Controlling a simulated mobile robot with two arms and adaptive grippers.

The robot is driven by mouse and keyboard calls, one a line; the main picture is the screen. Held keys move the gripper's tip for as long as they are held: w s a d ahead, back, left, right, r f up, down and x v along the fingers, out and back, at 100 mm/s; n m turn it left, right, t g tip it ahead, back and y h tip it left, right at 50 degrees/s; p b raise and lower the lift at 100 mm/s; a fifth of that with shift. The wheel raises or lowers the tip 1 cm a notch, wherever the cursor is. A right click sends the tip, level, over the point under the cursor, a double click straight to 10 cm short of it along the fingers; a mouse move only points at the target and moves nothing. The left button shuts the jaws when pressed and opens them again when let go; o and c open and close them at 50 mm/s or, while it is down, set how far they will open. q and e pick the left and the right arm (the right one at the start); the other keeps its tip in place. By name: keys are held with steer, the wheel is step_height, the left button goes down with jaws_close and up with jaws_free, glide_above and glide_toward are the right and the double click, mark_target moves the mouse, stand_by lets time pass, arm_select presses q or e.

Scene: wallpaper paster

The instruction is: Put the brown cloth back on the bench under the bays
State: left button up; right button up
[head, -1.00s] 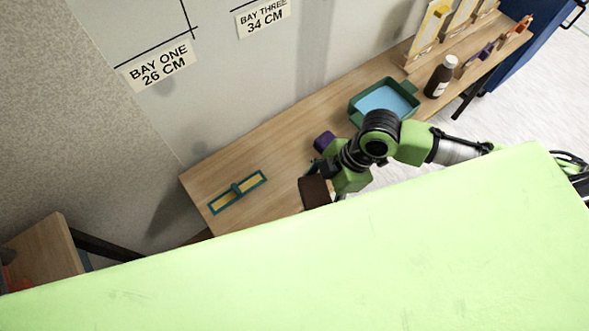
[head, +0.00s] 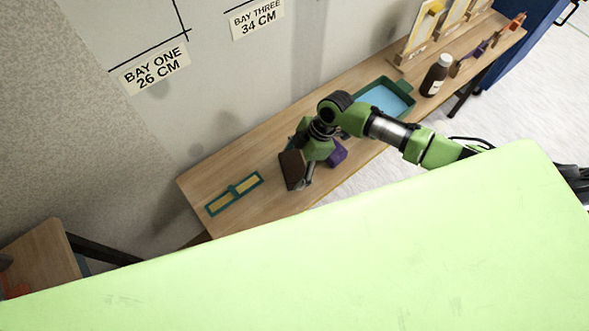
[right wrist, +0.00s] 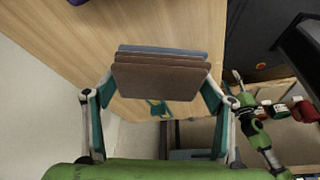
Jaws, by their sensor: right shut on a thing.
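The brown cloth (head: 291,169) is a folded, flat, dark brown pad. My right gripper (head: 300,172) is shut on it and holds it over the wooden bench (head: 215,170) under the bay labels. In the right wrist view the cloth (right wrist: 160,80) sits between the two fingers, with a blue-grey layer along its far edge. I cannot tell whether it touches the bench. Part of a green arm with a small gripper, seemingly my left (right wrist: 247,95), shows at the right of that view; its jaws are unclear.
A purple block (head: 337,152) is close to the gripper's right. A green tray with blue inside (head: 385,98) and a brown bottle (head: 436,75) stand farther right. The wall (head: 225,90) borders the bench.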

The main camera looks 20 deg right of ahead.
mark_target(294, 171)
steer(key=shift+f, duration=1.6)
steer(key=shift+f, duration=0.1)
steer(key=o, duration=1.1)
steer(key=v, duration=1.2)
steer(key=shift+p, duration=0.3)
